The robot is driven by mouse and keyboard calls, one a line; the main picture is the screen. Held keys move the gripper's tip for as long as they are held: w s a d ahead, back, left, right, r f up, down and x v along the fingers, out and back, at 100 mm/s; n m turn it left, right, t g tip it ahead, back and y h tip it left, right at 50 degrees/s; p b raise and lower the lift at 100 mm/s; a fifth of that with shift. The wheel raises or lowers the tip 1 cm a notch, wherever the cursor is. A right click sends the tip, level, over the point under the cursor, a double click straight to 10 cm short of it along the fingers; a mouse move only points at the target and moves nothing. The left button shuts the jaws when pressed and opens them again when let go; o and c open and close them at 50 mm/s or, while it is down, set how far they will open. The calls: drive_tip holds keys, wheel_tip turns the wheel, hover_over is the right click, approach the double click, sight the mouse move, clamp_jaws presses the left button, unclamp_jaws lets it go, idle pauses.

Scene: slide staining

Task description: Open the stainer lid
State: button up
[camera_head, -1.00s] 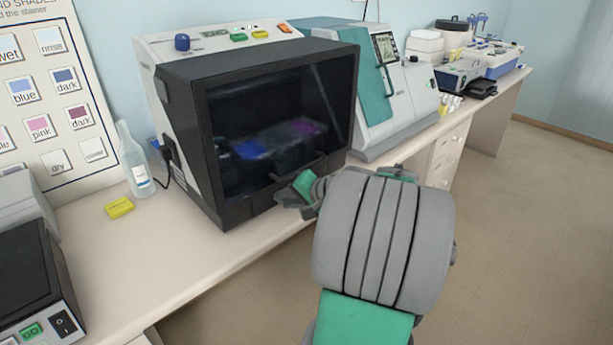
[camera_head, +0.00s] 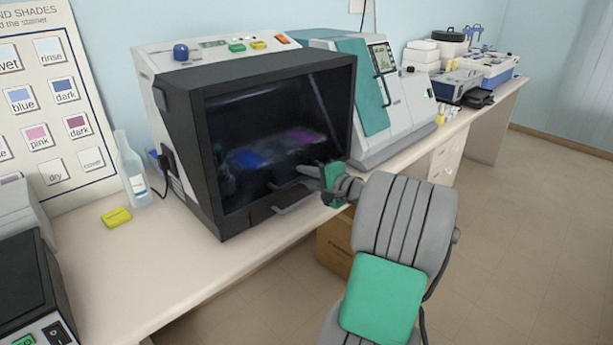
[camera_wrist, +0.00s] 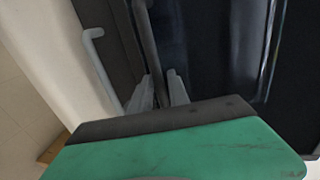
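The stainer (camera_head: 170,130) stands on the bench. Its dark, black-framed lid (camera_head: 265,130) is down, with blue and pink shapes dimly visible behind the window.
A teal and white machine (camera_head: 370,100) stands close on the right. A glass bottle (camera_head: 133,170) and a yellow block (camera_head: 116,217) are on the left. A cardboard box (camera_head: 335,245) is under the bench. The bench front left of the stainer is clear.

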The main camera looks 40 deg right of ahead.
drive_tip(key=shift+c, duration=0.4)
clamp_jaws()
idle(0.9)
